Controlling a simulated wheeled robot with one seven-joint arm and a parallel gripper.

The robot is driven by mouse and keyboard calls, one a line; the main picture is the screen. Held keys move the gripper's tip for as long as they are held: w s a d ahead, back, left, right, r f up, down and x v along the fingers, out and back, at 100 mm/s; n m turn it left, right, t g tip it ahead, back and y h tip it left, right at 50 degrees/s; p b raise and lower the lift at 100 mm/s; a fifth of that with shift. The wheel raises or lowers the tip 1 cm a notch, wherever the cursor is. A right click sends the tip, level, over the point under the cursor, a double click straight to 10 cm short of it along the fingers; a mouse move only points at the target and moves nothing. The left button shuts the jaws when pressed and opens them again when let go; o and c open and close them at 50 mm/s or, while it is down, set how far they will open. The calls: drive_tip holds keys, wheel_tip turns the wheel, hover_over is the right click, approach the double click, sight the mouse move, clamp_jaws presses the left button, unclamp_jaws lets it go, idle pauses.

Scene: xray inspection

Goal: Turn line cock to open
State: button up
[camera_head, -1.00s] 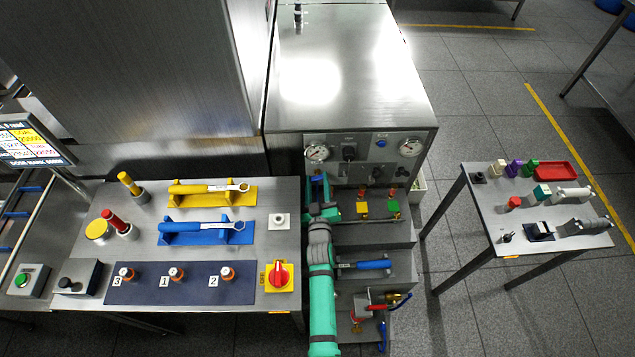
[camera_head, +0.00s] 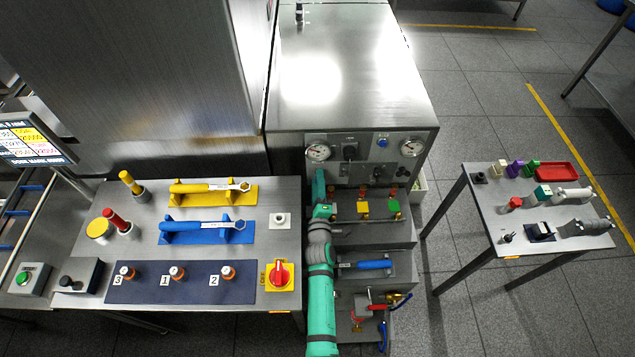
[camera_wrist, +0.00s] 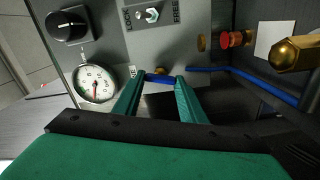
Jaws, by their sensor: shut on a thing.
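My gripper (camera_wrist: 162,79) has its two green fingers shut on a short blue handle (camera_wrist: 159,79) low on the grey machine panel. A small brass fitting (camera_wrist: 161,70) shows just behind the handle, and I take this to be the line cock. The handle lies level across the wrist view between the fingertips. In the head view my gripper (camera_head: 320,187) is at the left front of the panel, and it hides the handle there.
A round gauge (camera_wrist: 95,84) and a black knob (camera_wrist: 68,25) are left of the fingers in the wrist view. A toggle switch (camera_wrist: 152,15) is above. A brass fitting (camera_wrist: 296,54), red knob (camera_wrist: 231,39) and blue line (camera_wrist: 240,79) are to the right.

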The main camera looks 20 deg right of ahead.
drive_tip(key=shift+f+n, duration=0.2)
drive_tip(key=shift+n, duration=1.4)
drive_tip(key=o, duration=1.1)
drive_tip(key=shift+r, duration=0.1)
drive_tip(key=shift+c, duration=0.2)
drive_tip(key=shift+s, duration=0.1)
drive_tip(key=v, duration=1)
drive_tip(key=shift+s, duration=0.35)
